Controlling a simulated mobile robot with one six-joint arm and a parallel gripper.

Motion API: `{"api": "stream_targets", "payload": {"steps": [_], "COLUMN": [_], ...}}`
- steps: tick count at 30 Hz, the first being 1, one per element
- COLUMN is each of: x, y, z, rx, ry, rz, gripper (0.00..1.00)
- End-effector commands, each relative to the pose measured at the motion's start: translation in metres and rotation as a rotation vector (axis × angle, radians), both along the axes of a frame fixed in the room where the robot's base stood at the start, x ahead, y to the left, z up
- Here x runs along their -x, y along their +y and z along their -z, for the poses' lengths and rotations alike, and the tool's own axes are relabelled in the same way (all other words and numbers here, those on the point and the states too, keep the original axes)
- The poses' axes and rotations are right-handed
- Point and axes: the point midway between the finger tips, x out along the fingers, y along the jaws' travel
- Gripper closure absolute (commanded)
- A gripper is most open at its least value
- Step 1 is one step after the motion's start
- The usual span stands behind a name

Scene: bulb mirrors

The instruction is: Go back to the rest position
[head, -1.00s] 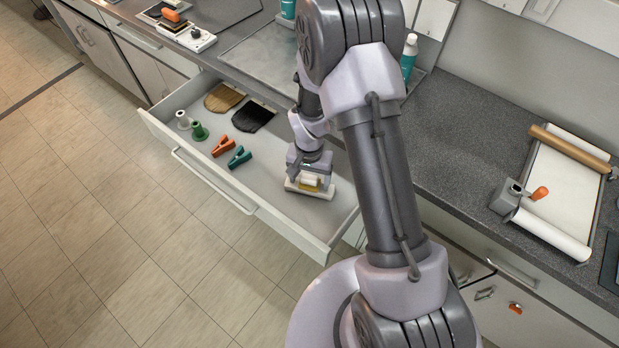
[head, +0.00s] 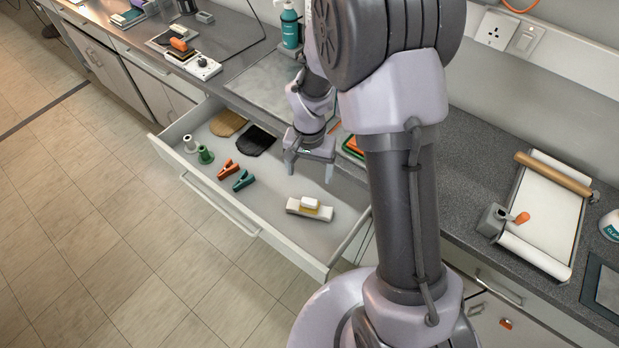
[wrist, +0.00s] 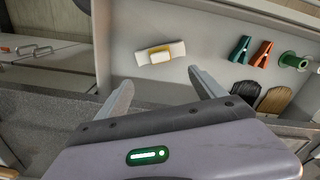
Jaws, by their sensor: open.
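My gripper (head: 309,172) is open and empty, raised above the back part of the open drawer (head: 252,231). A white block with a yellow band and a smaller white piece on top (head: 310,208) lies on the drawer floor, apart from the gripper, in front of it and lower. In the wrist view the two fingers of my gripper (wrist: 160,88) are spread wide with nothing between them. The white and yellow block (wrist: 160,53) lies beyond the fingertips there.
The drawer also holds orange (head: 228,170) and teal (head: 243,180) clips, green (head: 205,155) and grey (head: 190,144) spools, and tan (head: 228,123) and black (head: 257,140) flat pieces. A roller tray (head: 545,215) is on the right counter. Floor (head: 110,240) in front is clear.

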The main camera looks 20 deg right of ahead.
Motion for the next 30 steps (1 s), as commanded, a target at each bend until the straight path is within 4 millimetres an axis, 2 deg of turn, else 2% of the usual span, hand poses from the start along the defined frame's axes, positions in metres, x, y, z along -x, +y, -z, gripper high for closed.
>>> {"api": "stream_targets", "payload": {"steps": [6,8,11,12,14,15,18,21,24,30], "x": [0.0,0.001,0.016,0.029,0.056,0.075,0.124,0.162,0.183,0.191], "y": [0.0,0.001,0.005,0.008,0.013,0.016,0.025,0.033,0.037,0.039], "z": [-0.009,-0.025,-0.09,-0.121,-0.165,-0.189,-0.229,-0.247,-0.252,-0.254], "rx": [-0.001,-0.005,-0.023,-0.035,-0.053,-0.065,-0.093,-0.114,-0.124,-0.129], "ry": [-0.003,-0.024,-0.109,-0.155,-0.227,-0.274,-0.381,-0.463,-0.511,-0.529], "rz": [-0.001,-0.004,-0.019,-0.029,-0.05,-0.064,-0.103,-0.136,-0.159,-0.168], "gripper": [0.21,0.21,0.21,0.21,0.21,0.21,0.21,0.21,0.21,0.21]}}
